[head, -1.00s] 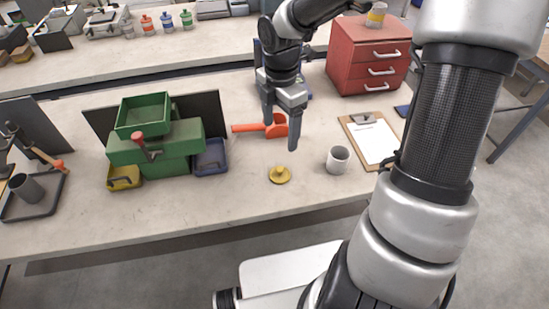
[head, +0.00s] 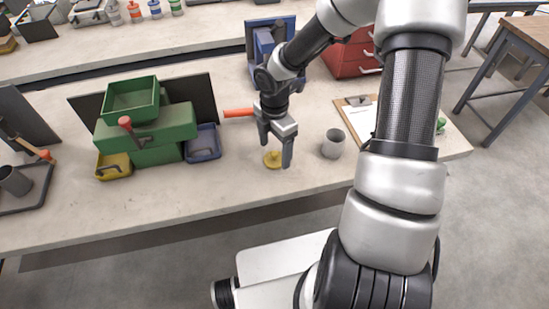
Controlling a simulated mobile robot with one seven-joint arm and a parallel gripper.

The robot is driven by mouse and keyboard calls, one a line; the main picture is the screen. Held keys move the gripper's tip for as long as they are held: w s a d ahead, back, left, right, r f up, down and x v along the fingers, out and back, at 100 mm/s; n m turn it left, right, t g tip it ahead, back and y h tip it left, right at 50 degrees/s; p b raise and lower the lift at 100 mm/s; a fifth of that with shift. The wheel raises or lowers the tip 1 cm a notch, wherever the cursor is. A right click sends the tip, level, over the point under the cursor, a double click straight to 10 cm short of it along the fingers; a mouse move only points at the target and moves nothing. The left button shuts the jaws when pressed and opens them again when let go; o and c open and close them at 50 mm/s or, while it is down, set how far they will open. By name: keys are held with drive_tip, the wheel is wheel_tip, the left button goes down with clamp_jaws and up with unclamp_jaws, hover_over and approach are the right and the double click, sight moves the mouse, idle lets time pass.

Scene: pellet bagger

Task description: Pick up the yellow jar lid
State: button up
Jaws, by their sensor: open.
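The yellow jar lid (head: 271,161) lies on the bench top near its front edge, with a small raised knob on top. My gripper (head: 275,157) is open and points down over the lid. Its fingers show on either side of the knob, and the right finger hides part of the lid's right side. I cannot tell how far the fingertips are above the bench. Nothing is held.
A blue tray (head: 203,146) and green machine (head: 147,126) stand left. A clipboard (head: 358,117) lies right.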

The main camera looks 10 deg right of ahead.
drive_tip(key=shift+f, duration=0.8)
drive_tip(key=c, duration=1.1)
